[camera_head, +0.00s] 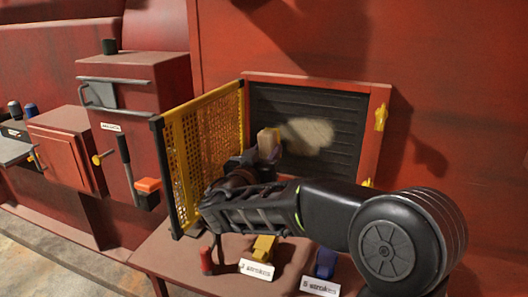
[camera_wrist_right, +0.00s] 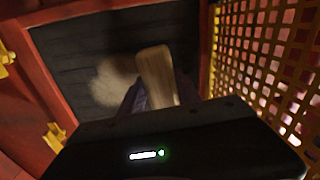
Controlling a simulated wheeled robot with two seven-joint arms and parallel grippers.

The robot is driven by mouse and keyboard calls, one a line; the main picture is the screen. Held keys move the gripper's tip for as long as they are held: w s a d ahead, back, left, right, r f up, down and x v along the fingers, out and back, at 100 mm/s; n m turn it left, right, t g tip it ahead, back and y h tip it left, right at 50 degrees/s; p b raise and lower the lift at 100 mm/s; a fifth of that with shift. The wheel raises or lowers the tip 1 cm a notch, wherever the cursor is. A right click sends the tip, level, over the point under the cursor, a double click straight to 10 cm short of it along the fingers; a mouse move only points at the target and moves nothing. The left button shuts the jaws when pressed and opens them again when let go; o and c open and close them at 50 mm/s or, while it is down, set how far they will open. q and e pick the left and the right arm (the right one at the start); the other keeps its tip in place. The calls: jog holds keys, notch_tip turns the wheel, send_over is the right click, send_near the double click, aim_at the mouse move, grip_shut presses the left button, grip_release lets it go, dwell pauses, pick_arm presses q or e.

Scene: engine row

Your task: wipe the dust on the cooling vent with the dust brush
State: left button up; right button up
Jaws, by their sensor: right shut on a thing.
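The cooling vent (camera_head: 340,108) is a dark slatted panel in a red frame; it also shows in the right wrist view (camera_wrist_right: 65,50). A pale tan dust patch (camera_head: 307,134) lies on its middle, and it shows in the wrist view (camera_wrist_right: 115,80). My right gripper (camera_head: 255,163) is shut on the dust brush (camera_head: 268,143), a tan block-like piece, in front of the vent just left of the patch. In the wrist view the brush (camera_wrist_right: 155,70) overlaps the patch's edge. Whether it touches the vent I cannot tell. My left gripper is not in view.
A yellow perforated guard (camera_head: 205,140) stands open left of the vent. Yellow latches (camera_head: 381,117) sit on the right frame. On the ledge below are a red peg (camera_head: 206,261), a yellow block (camera_head: 263,248) and a blue block (camera_head: 326,263), with stroke labels. Red cabinets (camera_head: 135,110) stand left.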

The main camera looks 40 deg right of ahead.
jog(key=shift+b+x, duration=0.9)
jog(key=shift+x, duration=0.05)
dwell(0.7)
jog(key=shift+s+d+f+b, duration=0.2)
jog(key=shift+s+d+b, duration=0.25)
jog(key=shift+b, duration=0.35)
jog(key=shift+s+d+b, duration=0.35)
jog(key=shift+s+b, duration=0.4)
jog(key=shift+b, duration=0.1)
jog(key=shift+s+d, duration=0.15)
jog(key=shift+s, duration=0.1)
jog(key=shift+s+r, duration=0.15)
jog(key=shift+r, duration=0.1)
jog(key=shift+d, duration=0.1)
